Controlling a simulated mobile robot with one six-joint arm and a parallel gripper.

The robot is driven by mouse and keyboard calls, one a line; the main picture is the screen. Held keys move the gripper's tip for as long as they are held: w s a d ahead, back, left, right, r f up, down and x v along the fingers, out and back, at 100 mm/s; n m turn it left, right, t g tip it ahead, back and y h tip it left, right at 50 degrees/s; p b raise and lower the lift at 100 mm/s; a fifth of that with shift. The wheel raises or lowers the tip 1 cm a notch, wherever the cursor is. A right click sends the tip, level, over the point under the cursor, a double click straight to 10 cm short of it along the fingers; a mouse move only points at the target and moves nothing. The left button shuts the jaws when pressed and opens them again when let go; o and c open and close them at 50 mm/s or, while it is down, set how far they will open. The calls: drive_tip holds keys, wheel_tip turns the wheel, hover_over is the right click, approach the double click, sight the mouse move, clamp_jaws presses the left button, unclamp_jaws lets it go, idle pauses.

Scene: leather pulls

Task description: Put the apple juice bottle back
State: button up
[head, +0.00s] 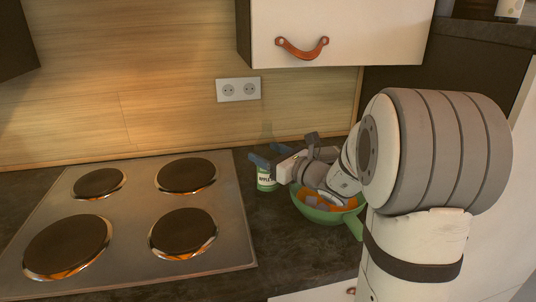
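The apple juice bottle (266,183) stands upright on the dark counter, just right of the stove. It is pale green with a white label that reads "APPLE", and its upper part is partly covered by my gripper. My gripper (270,156) reaches in from the right at the height of the bottle's upper body. Its dark fingers overlap the bottle in the picture. I cannot tell whether they touch it or are closed around it.
A green bowl-like pan (328,216) with orange contents sits under my wrist, its handle (355,229) towards the front. The four-plate stove (140,222) fills the left. A white wall cabinet (340,25) with a leather pull (302,49) hangs above. The counter (285,255) in front is clear.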

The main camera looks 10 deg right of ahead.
drive_tip(key=o, duration=0.3)
drive_tip(key=shift+o, duration=0.2)
drive_tip(key=shift+r, duration=0.2)
drive_tip(key=v, duration=1.2)
